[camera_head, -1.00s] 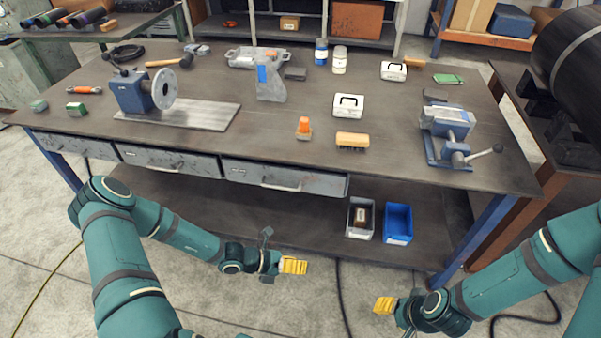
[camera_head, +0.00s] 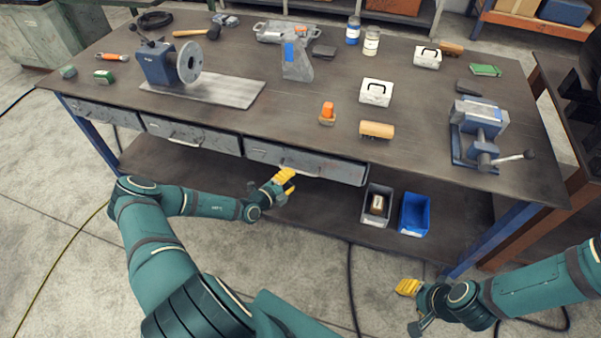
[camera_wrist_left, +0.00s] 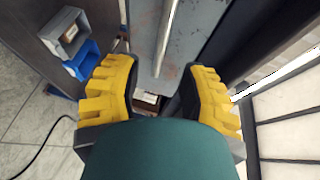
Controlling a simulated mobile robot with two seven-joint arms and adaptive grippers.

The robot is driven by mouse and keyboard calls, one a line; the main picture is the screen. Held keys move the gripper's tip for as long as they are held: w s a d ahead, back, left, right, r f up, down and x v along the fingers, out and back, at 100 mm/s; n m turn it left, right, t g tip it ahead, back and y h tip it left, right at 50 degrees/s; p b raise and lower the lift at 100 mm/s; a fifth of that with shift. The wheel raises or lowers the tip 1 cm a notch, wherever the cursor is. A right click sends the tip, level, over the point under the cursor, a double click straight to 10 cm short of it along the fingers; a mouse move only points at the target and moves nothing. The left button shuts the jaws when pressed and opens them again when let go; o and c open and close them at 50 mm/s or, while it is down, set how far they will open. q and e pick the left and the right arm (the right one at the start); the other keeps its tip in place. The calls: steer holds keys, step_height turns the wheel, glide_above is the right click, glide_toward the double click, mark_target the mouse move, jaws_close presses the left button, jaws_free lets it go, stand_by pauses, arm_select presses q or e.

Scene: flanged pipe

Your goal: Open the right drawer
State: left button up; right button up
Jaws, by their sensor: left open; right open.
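The right drawer (camera_head: 335,168) is the rightmost of three grey drawers under the bench's front edge and looks shut. Its bar handle (camera_head: 302,171) is partly hidden by my left gripper (camera_head: 289,182), which is at the drawer front, just under the handle. In the left wrist view, my left gripper (camera_wrist_left: 160,68) is open with yellow fingers. The drawer front (camera_wrist_left: 188,35) and its handle (camera_wrist_left: 166,38) appear beyond and between the fingers; I see no contact. My right gripper (camera_head: 408,295) is low at the right, away from the drawers, open and empty.
A grey bin (camera_head: 369,212) and a blue bin (camera_head: 413,226) stand on the lower shelf to the right of the drawer. The bench top (camera_head: 225,120) holds a vise (camera_head: 478,130), toolboxes and other items. The floor in front is open, with a cable on it.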

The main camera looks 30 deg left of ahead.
mark_target(300, 172)
arm_select(q)
steer(key=x, duration=0.6)
steer(key=shift+b, duration=0.4)
jaws_close()
